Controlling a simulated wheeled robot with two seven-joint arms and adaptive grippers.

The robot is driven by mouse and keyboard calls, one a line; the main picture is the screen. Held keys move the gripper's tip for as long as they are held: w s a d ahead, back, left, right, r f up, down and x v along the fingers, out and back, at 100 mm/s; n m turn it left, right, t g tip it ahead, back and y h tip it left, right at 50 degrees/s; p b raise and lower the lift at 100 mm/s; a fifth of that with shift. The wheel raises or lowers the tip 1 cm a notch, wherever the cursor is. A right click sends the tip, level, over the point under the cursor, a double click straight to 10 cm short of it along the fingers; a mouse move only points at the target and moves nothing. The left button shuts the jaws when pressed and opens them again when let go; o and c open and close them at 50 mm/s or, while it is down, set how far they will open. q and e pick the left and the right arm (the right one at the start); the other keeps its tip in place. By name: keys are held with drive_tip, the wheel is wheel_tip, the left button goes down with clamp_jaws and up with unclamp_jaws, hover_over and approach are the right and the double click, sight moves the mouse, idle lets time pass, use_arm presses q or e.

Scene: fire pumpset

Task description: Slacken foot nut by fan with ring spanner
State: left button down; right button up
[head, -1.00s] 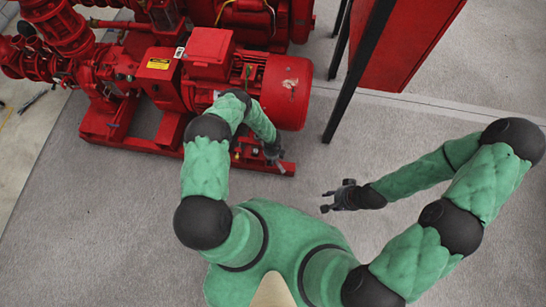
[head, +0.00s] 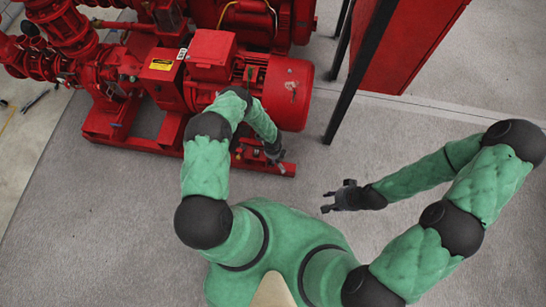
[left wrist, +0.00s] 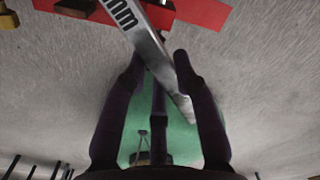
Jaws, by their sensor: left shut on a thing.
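The red motor (head: 245,85) stands on a red base, its rounded fan end (head: 289,92) at the right. My left gripper (head: 276,157) is low beside the base's right end, below the fan end. In the left wrist view my left gripper (left wrist: 159,70) is shut on a silver spanner (left wrist: 152,50) with "mm" lettering. The spanner runs from the top edge down between the fingers; its upper end is out of frame. My right gripper (head: 338,197) is open and empty above the floor.
The red base rail (head: 272,168) ends near my left gripper. A black post (head: 357,75) and a red cabinet (head: 415,35) stand to the right. Red pipework (head: 65,35) is at upper left. Grey floor (head: 110,220) is clear in front.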

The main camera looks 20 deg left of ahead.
use_arm(q)
drive_tip(key=shift+r+p, duration=0.85)
drive_tip(key=shift+r, duration=0.7)
use_arm(e)
drive_tip(key=shift+r, duration=0.95)
use_arm(q)
drive_tip(key=shift+a, duration=0.1)
